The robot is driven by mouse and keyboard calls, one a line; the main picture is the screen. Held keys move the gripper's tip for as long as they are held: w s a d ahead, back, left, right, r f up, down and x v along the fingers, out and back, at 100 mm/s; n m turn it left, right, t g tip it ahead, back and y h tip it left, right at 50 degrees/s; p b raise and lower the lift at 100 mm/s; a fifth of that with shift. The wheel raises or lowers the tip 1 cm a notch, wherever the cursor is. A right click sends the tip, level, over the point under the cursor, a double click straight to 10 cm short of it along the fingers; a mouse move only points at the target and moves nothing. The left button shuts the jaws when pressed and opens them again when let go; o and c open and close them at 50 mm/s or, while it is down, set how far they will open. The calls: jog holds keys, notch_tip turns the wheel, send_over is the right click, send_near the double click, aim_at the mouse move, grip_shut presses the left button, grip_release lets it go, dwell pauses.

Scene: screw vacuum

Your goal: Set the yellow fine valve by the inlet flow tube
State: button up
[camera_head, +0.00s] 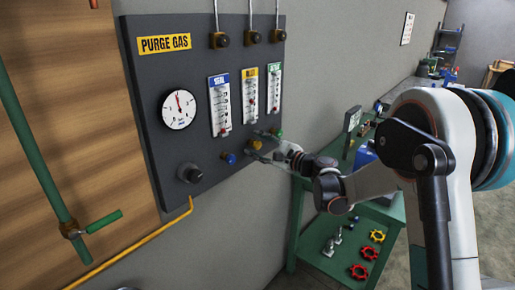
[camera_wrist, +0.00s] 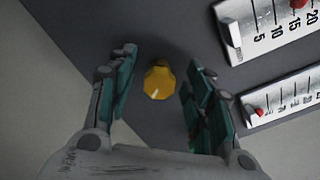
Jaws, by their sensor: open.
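The yellow fine valve (camera_wrist: 159,80) is a small faceted knob on the dark panel, with a pale mark on its lower edge. In the wrist view it lies between the two open fingers of my gripper (camera_wrist: 161,60), with a gap on each side. In the head view the yellow valve (camera_head: 256,145) is partly covered by my gripper (camera_head: 262,149), which reaches in from the right. The flow tube with the yellow label (camera_head: 249,96) is above it; its label text is too small to read.
A blue knob (camera_head: 229,158) sits left of the yellow valve and a green knob (camera_head: 278,134) right of it. Blue-label (camera_head: 220,105) and green-label (camera_head: 274,88) flow tubes flank the yellow-label one. A gauge (camera_head: 179,109) and black knob (camera_head: 190,175) are further left. A green bench (camera_head: 296,228) stands below right.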

jog(key=shift+w+a, duration=0.15)
jog(key=shift+a, duration=0.1)
jog(key=c, duration=1.1)
jog(key=n, duration=0.4)
jog(key=shift+f+n, duration=0.15)
jog(key=shift+n, duration=2.25)
